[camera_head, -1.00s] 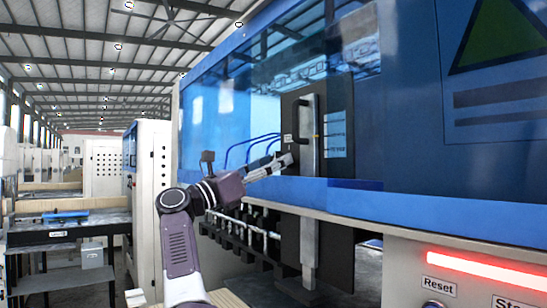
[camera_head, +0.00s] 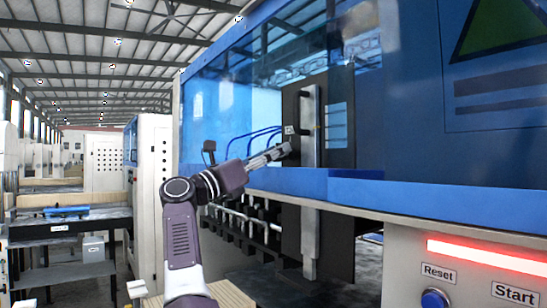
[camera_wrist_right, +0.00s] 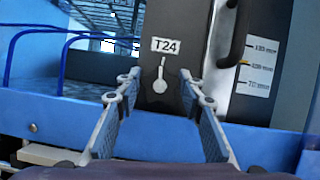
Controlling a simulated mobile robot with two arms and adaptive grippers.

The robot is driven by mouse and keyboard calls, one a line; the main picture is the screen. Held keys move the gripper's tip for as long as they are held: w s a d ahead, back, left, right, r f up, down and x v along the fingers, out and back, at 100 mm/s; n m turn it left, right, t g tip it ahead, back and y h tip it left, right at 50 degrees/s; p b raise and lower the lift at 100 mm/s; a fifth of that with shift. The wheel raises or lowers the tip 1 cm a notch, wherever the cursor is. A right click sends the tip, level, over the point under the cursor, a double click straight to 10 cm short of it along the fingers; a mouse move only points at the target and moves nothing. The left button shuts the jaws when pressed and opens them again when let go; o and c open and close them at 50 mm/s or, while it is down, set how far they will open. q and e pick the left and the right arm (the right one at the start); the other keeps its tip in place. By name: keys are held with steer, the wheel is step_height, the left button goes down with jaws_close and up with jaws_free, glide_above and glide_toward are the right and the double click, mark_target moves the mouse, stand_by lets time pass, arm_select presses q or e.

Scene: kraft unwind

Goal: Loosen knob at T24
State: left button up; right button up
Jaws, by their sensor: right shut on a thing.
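The dark T24 panel (camera_wrist_right: 178,20) shows in the right wrist view, with a white T24 label (camera_wrist_right: 165,45). A small pale knob (camera_wrist_right: 159,86) with a narrow upright stem sits below the label. My right gripper (camera_wrist_right: 158,84) has one finger on each side of this knob and is shut on it; the contact itself is hard to make out. In the head view my right gripper (camera_head: 287,149) reaches up to the dark panel, just below its small label. My left gripper is not in view.
A blue ledge (camera_head: 290,181) runs below the panel. A metal post with a black handle (camera_head: 309,120) stands just right of the knob. Blue cables (camera_head: 250,140) hang to the left. A red-lit control panel with a Reset button (camera_head: 434,298) is at lower right.

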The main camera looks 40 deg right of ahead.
steer(key=shift+n+t+b, duration=0.45)
steer(key=shift+n+t, duration=0.45)
steer(key=shift+n, duration=0.7)
steer(key=shift+n+t+b, duration=0.4)
steer(key=shift+n+t, duration=0.5)
steer(key=shift+n, duration=0.7)
steer(key=o, duration=1.2)
steer(key=shift+d, duration=0.15)
steer(key=shift+c, duration=0.2)
steer(key=w+v, duration=0.1)
steer(key=v, duration=1.1)
steer(key=shift+s+r, duration=0.25)
steer(key=shift+s, duration=0.2)
